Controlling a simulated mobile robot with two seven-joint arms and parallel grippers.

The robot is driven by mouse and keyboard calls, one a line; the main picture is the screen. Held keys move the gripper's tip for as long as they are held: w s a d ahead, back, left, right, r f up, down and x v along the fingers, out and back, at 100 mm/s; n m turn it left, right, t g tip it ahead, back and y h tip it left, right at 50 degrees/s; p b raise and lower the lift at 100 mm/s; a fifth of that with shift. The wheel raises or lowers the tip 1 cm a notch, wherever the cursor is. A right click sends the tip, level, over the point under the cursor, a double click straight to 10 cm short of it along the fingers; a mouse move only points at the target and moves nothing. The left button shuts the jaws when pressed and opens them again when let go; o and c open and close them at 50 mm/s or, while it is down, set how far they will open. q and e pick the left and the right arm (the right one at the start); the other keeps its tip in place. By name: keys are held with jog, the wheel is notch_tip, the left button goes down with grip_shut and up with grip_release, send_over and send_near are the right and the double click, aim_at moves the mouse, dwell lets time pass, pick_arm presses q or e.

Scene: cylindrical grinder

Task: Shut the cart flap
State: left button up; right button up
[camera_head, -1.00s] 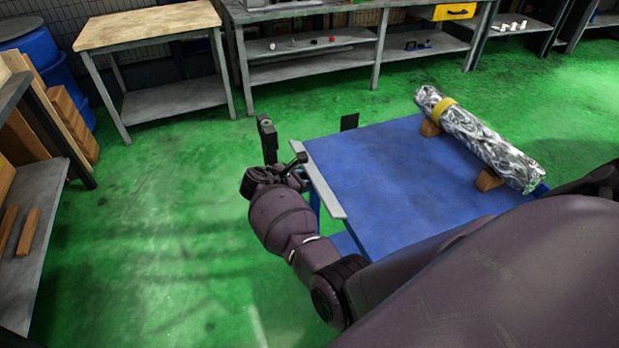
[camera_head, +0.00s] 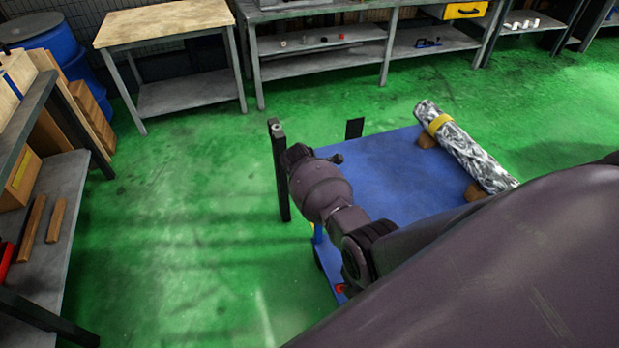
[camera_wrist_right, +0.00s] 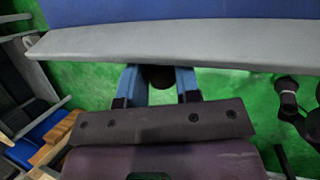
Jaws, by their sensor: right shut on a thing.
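The blue cart (camera_head: 385,180) stands in the middle of the head view. Its grey flap (camera_wrist_right: 220,42) crosses the top of the right wrist view as a long pale strip, with the blue cart top beyond it. In the head view my arm covers the place of that strip. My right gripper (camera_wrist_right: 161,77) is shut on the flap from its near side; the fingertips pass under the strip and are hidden. My left gripper is not in view.
A foil-wrapped roll (camera_head: 468,150) with a yellow band lies on wooden blocks on the cart. A small black panel (camera_head: 355,128) stands at the cart's far corner. A wood-topped table (camera_head: 165,22) and shelving (camera_head: 55,185) stand back and left. Green floor (camera_head: 190,215) left of the cart is clear.

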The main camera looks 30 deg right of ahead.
jog(key=shift+s+d+r+m+t+y, duration=0.15)
jog(key=shift+d+r+t+y, duration=0.15)
jog(key=shift+y, duration=0.75)
jog(key=shift+s+d+r+m+t+y, duration=0.1)
jog(key=shift+d+r+m+t+y, duration=0.2)
jog(key=shift+y, duration=0.75)
jog(key=shift+d, duration=0.15)
jog(key=o, duration=0.9)
jog(key=shift+r, duration=0.1)
jog(key=shift+r, duration=0.1)
jog(key=v, duration=1)
jog(key=shift+d+r, duration=0.1)
jog(key=shift+r, duration=0.2)
